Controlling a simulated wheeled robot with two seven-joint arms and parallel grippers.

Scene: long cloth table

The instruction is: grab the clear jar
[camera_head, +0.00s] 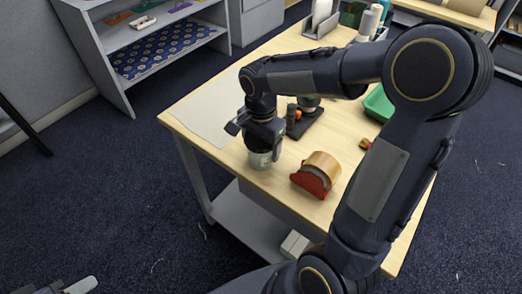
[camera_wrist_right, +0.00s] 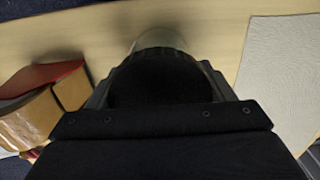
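The clear jar (camera_head: 260,159) stands on the near left part of the wooden table, with its upper part hidden by my right gripper. My right gripper (camera_head: 262,135) is directly above and around the jar's top, pointing down. Its fingers look spread to either side; I cannot tell whether they touch the jar. In the right wrist view the jar (camera_wrist_right: 160,38) shows beyond the dark gripper body, between the fingers.
A tape roll in a red holder (camera_head: 311,184) stands right of the jar. A dark stand with small bottles (camera_head: 302,122) is behind it. A pale sheet (camera_head: 208,112) lies to the left. A green tray (camera_head: 379,104) is farther right. My right arm covers much of the table's right side.

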